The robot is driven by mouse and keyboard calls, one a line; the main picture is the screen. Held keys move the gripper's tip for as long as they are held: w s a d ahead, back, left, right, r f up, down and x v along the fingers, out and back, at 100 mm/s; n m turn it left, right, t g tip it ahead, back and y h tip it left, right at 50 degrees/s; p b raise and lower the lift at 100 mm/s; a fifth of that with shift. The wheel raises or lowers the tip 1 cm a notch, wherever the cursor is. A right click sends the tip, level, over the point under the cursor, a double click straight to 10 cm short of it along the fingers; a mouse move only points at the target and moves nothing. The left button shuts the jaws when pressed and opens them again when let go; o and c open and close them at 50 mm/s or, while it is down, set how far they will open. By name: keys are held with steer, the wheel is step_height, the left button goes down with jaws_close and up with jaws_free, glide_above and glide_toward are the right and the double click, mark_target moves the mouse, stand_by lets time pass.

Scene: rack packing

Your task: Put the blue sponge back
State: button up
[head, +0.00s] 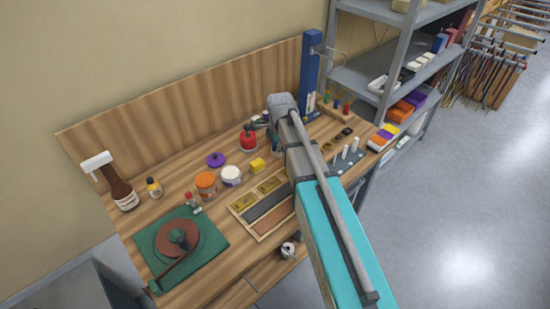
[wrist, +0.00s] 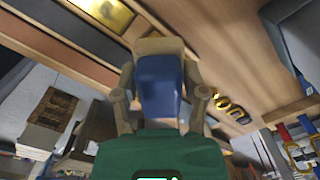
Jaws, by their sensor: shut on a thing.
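In the wrist view my gripper (wrist: 160,92) is shut on a blue block, which I take as the blue sponge (wrist: 160,80). A finger presses on each side of it. A tan part shows just beyond its upper end; I cannot tell whether it belongs to the sponge. In the head view my arm reaches over the workbench (head: 160,185), and my gripper (head: 260,126) is small and dark near the red jar (head: 248,143). The sponge cannot be made out there. A wooden tray with slots (head: 262,206) lies on the bench, partly behind my arm.
A blue post (head: 311,62) and grey shelves (head: 390,15) stand behind.

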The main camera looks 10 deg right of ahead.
steer(key=b, duration=0.5)
glide_above(275, 159)
steer(key=f, duration=0.6)
steer(key=shift+s+d, duration=0.1)
steer(key=shift+s, duration=0.2)
steer(key=shift+w+f+b, duration=0.4)
steer(key=shift+f+b, duration=0.15)
steer(key=shift+b, duration=0.2)
steer(key=shift+f+b, duration=1.45)
steer(key=shift+f, duration=0.15)
steer(key=o, duration=1)
steer(key=shift+r, duration=0.2)
